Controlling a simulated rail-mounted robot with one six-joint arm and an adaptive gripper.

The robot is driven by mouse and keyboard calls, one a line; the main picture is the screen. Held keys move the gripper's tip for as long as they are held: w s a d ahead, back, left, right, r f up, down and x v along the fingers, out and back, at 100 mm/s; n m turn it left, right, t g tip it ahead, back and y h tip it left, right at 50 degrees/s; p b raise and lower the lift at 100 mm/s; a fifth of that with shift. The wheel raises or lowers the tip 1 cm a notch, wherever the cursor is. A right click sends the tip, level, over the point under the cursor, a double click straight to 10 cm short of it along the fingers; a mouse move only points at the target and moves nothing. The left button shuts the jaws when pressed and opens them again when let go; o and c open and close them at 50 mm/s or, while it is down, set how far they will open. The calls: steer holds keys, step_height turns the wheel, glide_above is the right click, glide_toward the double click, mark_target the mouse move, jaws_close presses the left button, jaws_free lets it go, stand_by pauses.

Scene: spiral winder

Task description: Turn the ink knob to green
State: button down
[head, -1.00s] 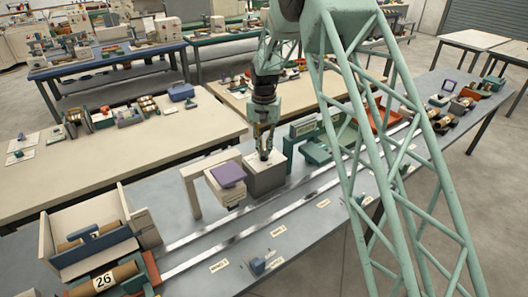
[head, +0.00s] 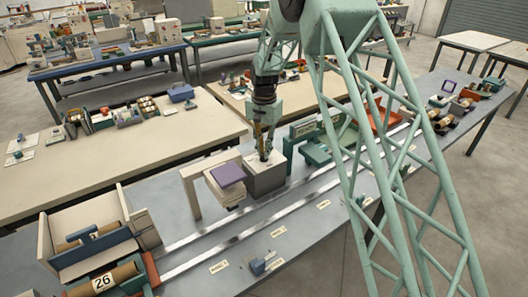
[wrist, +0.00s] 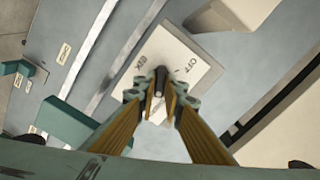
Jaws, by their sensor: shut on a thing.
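A dark ink knob (wrist: 160,80) stands on the white top plate of a grey box (wrist: 185,62). Printed words show on the plate; one reads like "OFF", and the others are too blurred to read. No green mark can be made out. My gripper (wrist: 159,96) points down over the plate, its two fingers shut on the knob from both sides. In the head view my gripper (head: 264,153) is at the top of the grey box (head: 266,180). The knob is hidden there by the fingers.
A beige frame with a purple pad (head: 228,174) stands close left of the box. Metal rails (head: 250,218) run along the bench in front. A blue clip (head: 262,264) sits near the front edge.

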steer(key=c, duration=2.7)
jaws_free()
steer(key=shift+r, duration=0.1)
steer(key=shift+r, duration=5.9)
